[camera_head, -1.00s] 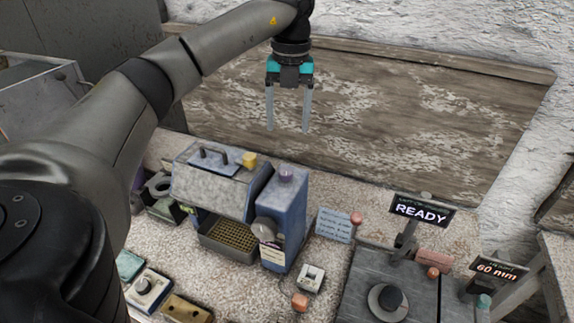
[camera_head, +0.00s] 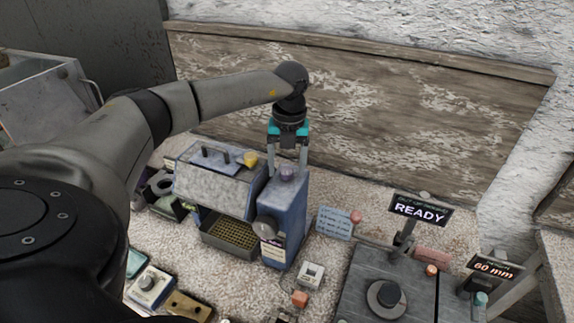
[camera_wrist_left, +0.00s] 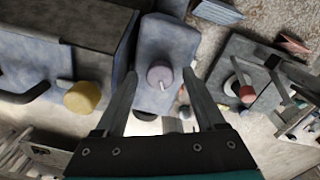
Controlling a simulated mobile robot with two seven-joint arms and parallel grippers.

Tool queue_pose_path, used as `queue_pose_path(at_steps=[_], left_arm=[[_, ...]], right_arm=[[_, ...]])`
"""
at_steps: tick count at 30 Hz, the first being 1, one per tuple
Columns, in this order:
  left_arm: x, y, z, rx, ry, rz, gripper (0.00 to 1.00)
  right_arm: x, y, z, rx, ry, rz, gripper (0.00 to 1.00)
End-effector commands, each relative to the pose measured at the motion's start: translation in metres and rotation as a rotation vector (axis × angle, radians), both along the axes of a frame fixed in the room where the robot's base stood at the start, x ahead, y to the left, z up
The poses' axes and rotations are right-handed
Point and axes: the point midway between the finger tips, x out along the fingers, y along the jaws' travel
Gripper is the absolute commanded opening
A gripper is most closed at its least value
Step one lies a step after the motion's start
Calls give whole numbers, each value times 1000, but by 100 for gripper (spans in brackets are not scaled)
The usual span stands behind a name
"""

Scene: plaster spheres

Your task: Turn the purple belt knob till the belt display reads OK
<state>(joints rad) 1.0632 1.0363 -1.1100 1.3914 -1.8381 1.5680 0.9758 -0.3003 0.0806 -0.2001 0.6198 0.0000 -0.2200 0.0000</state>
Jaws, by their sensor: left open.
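The purple knob (camera_head: 287,173) sits on top of the blue upright housing (camera_head: 285,215) at the right end of the grey machine. It also shows in the left wrist view (camera_wrist_left: 160,76), with a pale mark on its near side. My left gripper (camera_head: 287,168) is open, pointing down, at the knob in the head view. In the left wrist view its two fingers (camera_wrist_left: 163,88) lie on either side of the knob, with no contact that I can see. Displays read "READY" (camera_head: 420,209) and "60 mm" (camera_head: 494,267); I cannot tell which one is the belt display. My right gripper is not in view.
A yellow knob (camera_head: 251,159) stands on the grey machine (camera_head: 215,183), close left of the purple one. A wooden board (camera_head: 370,110) stands behind.

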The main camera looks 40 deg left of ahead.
Motion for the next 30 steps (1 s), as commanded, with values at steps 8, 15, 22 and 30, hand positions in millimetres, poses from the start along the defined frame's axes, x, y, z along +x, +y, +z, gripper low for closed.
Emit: queue_pose_path(at_steps=[8, 15, 22, 30], left_arm=[[0, 0, 0, 0, 0, 0, 47], [0, 0, 1, 0, 0, 0, 20], [0, 0, 1, 0, 0, 0, 0], [0, 0, 1, 0, 0, -12, 0]], right_arm=[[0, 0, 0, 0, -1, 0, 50], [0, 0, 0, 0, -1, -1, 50], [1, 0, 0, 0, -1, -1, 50], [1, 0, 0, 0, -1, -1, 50]])
